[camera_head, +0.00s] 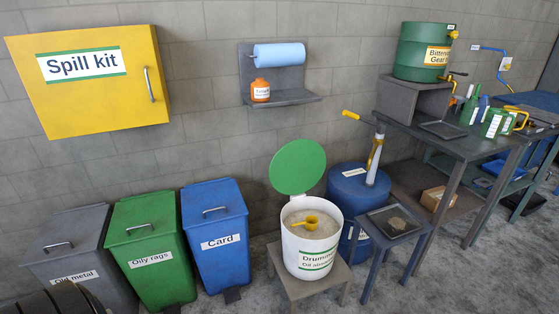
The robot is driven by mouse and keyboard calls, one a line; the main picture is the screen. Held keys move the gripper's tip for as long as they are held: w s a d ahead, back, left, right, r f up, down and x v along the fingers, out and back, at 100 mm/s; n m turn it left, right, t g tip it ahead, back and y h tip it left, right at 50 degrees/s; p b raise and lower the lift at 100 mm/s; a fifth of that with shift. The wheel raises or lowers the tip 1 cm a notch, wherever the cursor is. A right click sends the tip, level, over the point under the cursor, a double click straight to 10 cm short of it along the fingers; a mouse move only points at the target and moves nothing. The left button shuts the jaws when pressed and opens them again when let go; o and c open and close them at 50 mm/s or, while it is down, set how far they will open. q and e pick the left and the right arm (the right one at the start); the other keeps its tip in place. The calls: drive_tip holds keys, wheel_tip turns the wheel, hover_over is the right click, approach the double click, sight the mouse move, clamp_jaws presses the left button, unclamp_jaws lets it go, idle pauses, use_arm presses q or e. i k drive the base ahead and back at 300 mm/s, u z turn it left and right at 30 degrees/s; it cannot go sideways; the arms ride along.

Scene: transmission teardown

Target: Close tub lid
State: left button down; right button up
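A white tub (310,257) with a green-edged label stands on a low grey stool. Its round green lid (297,167) is open, tilted up at the back of the tub's rim. Pale granular material (318,236) fills the tub close to the rim. A yellow scoop (311,221) rests on the material inside the tub. Neither of my grippers shows in this view.
Grey, green and blue (215,233) bins stand left of the tub. A blue drum (352,188) with a hand pump stands behind it at right. A small table (373,234) with a tray (394,222) is close on the right. Grey floor lies in front.

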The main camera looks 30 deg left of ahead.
sight(299, 165)
drive_tip(key=k, duration=1.05)
drive_tip(key=u, duration=0.7)
drive_tip(key=i, duration=0.55)
drive_tip(key=u, duration=0.9)
drive_tip(key=i, duration=0.75)
drive_tip(key=z, duration=0.5)
drive_tip(key=i, duration=0.7)
drive_tip(key=z, duration=0.75)
